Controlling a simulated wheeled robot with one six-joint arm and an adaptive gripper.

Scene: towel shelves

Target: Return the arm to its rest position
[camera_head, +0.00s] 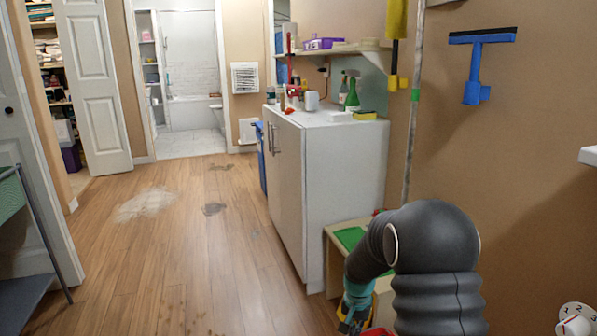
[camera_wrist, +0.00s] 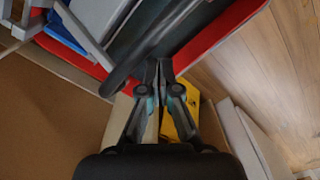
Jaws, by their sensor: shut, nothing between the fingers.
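My arm (camera_head: 430,255) is dark grey and bends at the lower right of the head view, reaching down beside the white cabinet. In the wrist view my gripper (camera_wrist: 160,72) is shut, with its fingertips together and nothing between them. Its tips show in front of a dark, red-rimmed container (camera_wrist: 214,38). I cannot tell whether they touch it. In the head view the arm's far end is low and partly hidden, so the gripper is not clear there.
A white cabinet (camera_head: 345,185) with bottles on top stands beyond my arm. A low shelf unit (camera_head: 331,254) with a green top is close to the arm. A yellow item (camera_wrist: 172,127) lies near the fingers. The wooden floor (camera_head: 190,250) at left is mostly clear, with stains.

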